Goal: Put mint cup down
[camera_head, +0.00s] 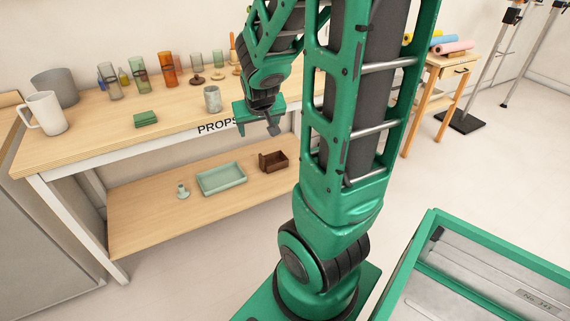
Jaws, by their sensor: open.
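A pale grey-green cup (212,99), the likeliest mint cup, stands upright on the wooden top of the table (100,124), near its front edge. My gripper (257,121) is open, just right of this cup and by the front edge above the "PROPS" lettering. A gap shows between the cup and my gripper, and nothing shows between the jaws. My gripper and arm hide part of the table's right side.
A white mug (46,113), a grey pot (55,87) and a green block (146,118) are on the tabletop. Several coloured glasses (168,69) stand behind. The lower shelf (140,221) holds a mint tray (221,191), a small mint piece (182,191) and a brown box (274,163).

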